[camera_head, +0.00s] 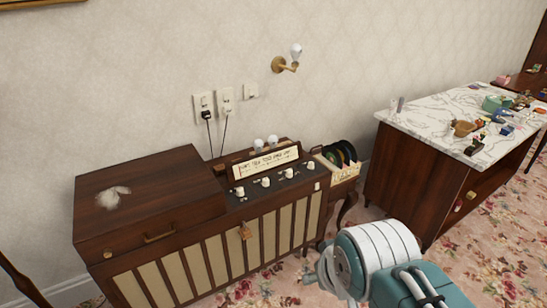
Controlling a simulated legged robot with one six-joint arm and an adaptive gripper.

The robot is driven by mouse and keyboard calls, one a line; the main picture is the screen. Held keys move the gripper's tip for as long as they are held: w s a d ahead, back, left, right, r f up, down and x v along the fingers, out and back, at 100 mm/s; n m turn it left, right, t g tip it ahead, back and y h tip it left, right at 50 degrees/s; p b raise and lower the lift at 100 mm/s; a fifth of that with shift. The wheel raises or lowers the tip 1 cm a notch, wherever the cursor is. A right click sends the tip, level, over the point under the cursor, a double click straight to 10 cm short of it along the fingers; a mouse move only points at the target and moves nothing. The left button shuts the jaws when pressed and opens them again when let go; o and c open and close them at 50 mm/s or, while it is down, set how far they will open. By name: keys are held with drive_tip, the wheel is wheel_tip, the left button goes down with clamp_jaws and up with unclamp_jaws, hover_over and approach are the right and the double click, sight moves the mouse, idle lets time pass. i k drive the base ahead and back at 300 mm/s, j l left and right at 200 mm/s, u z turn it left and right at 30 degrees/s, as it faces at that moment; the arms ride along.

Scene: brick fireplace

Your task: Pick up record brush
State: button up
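I cannot make out a record brush for certain. A whitish, fuzzy patch (113,197) lies on the closed lid at the left of the wooden record console (150,235); I cannot tell whether it is dust or an object. Many small items, too small to name, are on the marble-topped cabinet (440,122) at right, among them a brown one (463,128). My gripper (322,270) is at the lower middle right, in front of the console and apart from it. It is partly hidden by my arm, and its fingers do not show clearly.
Records (341,154) stand in a rack right of the console. Two bulbs (265,143) stand behind its knob panel (270,182). Wall outlets (215,102) with cords and a bulb sconce (287,60) are above. Floral carpet (490,235) is open at lower right.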

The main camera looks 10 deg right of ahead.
sight(312, 152)
drive_tip(key=i+l+u, duration=0.2)
drive_tip(key=u, duration=0.15)
drive_tip(key=i+l+u, duration=0.1)
drive_tip(key=l+u, duration=0.2)
drive_tip(key=i+l+u, duration=0.1)
drive_tip(key=l+u, duration=0.25)
drive_tip(key=i+l, duration=0.1)
drive_tip(key=l, duration=0.4)
drive_tip(key=i+l, duration=0.15)
drive_tip(key=l, duration=0.4)
drive_tip(key=i+l, duration=0.1)
drive_tip(key=l, duration=0.4)
drive_tip(key=i+l, duration=0.1)
drive_tip(key=l, duration=0.4)
drive_tip(key=i+l, duration=0.15)
drive_tip(key=l, duration=0.35)
drive_tip(key=i+l, duration=0.1)
drive_tip(key=l, duration=0.45)
drive_tip(key=i+l, duration=0.1)
drive_tip(key=l, duration=0.4)
drive_tip(key=i+l, duration=0.15)
drive_tip(key=l, duration=0.35)
